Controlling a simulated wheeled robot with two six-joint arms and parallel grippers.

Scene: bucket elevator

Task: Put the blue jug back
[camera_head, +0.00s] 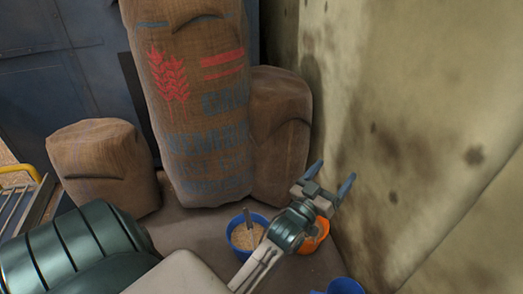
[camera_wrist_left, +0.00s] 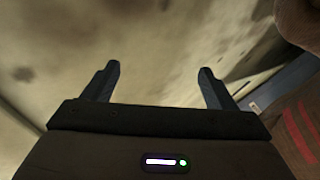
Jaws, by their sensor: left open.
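A blue vessel (camera_head: 344,286) with what looks like a handle on its left, likely the blue jug, is cut off by the bottom edge of the head view. My left gripper (camera_head: 330,178) is open and empty, raised close to the stained wall, above and apart from this vessel. In the left wrist view my left gripper (camera_wrist_left: 158,70) has its fingers spread with only the wall behind them. The jug does not show in the wrist view. My right gripper is not in view.
A blue bucket (camera_head: 241,240) holding grain and a scoop-like handle stands on the floor. An orange object (camera_head: 316,238) sits partly behind my left wrist. Several brown sacks (camera_head: 205,110) stand at the back. The stained wall (camera_head: 420,130) bounds the right side.

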